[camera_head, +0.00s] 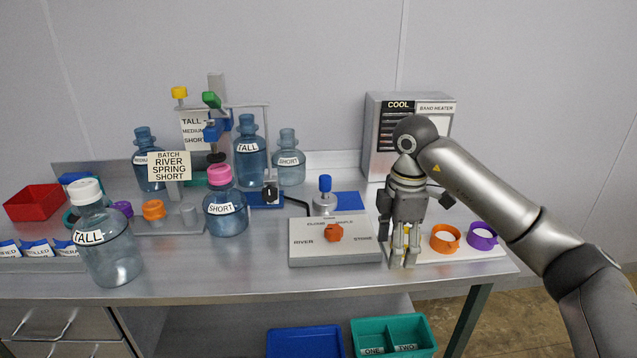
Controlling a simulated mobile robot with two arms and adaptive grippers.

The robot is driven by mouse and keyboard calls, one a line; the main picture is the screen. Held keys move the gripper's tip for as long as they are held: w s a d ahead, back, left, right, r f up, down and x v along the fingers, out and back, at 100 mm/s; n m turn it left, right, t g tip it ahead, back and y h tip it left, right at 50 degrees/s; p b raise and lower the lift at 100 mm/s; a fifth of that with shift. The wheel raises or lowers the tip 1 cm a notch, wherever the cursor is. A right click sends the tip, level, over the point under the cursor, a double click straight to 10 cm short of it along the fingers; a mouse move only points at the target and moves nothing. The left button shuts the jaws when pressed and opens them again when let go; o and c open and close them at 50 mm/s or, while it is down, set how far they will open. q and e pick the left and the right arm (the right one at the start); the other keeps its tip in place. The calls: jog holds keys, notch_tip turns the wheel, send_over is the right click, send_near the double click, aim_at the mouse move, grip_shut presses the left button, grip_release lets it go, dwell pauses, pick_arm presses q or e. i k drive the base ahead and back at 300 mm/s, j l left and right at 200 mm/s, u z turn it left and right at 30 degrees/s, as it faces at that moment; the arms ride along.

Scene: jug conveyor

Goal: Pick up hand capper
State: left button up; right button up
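The thing that looks most like the hand capper is a small tool with a blue knob (325,184) and a pale, wider body. It stands upright at the back middle of the bench, beside a blue pad (347,204). My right gripper (404,262) points down at the front right, over the left end of a pale tray (455,251). It is to the right of the blue-knobbed tool and in front of it, clearly apart. Its two fingers look close together, and what lies between them is too small to tell. My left gripper is not in view.
A selector box (301,257) with an orange knob stands left of my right gripper. The tray bears an orange ring (445,238) and a purple ring (482,236). Pink-capped (226,212) and white-capped (108,250) jugs stand left. A band heater box (376,130) is behind.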

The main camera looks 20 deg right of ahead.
aim_at(324, 202)
jog(key=i, duration=1.4)
